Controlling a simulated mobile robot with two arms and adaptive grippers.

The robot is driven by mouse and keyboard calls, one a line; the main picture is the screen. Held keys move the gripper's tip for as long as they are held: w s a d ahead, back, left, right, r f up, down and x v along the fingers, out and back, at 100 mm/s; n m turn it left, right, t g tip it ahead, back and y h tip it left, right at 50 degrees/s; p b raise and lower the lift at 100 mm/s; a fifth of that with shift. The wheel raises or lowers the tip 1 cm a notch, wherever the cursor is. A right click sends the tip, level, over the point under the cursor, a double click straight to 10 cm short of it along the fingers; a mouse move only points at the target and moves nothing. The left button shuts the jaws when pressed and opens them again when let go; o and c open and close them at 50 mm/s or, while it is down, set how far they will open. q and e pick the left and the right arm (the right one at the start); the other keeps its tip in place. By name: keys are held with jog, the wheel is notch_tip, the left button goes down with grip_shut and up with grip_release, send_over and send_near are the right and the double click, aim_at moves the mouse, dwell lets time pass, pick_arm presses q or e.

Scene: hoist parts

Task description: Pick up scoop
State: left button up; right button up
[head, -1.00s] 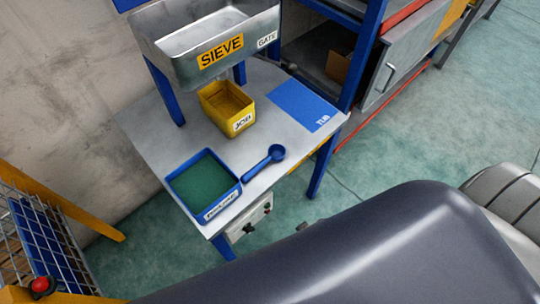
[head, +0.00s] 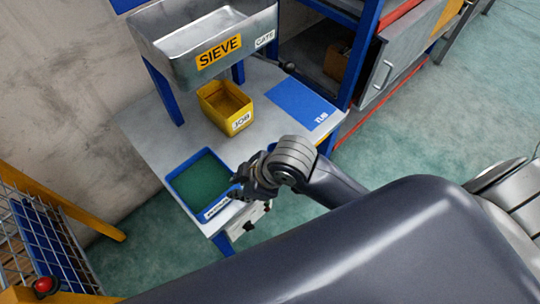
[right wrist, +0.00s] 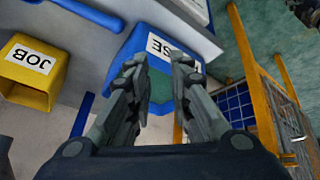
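The blue scoop shows in the right wrist view as a handle (right wrist: 88,12) at the top left, on the grey table beside the blue tray (right wrist: 160,30). In the head view my right gripper and forearm hide the scoop. My right gripper (head: 240,183) hangs over the near right edge of the blue tray (head: 180,185) there. In the right wrist view my right gripper (right wrist: 158,75) is open, its fingers apart with nothing between them, in front of the tray's label. The scoop handle is apart from the fingers. My left gripper is not in view.
A yellow JOB bin (head: 222,100) stands under the metal sieve (head: 180,55) on blue legs. A flat blue TUB mat (head: 297,104) lies on the table's right side. A wire cage (head: 30,235) stands at the lower left.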

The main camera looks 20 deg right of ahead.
jog(key=w+d+n+g+h, duration=0.25)
jog(key=w+d+n, duration=0.4)
jog(key=n, duration=0.35)
jog(key=shift+t+h, duration=0.25)
jog(key=f, duration=0.3)
jog(key=w+f, duration=0.1)
jog(key=shift+a+f, duration=0.25)
jog(key=shift+f, duration=0.15)
jog(key=f, duration=0.2)
jog(key=w+f, duration=0.1)
jog(key=f, duration=0.2)
grip_shut()
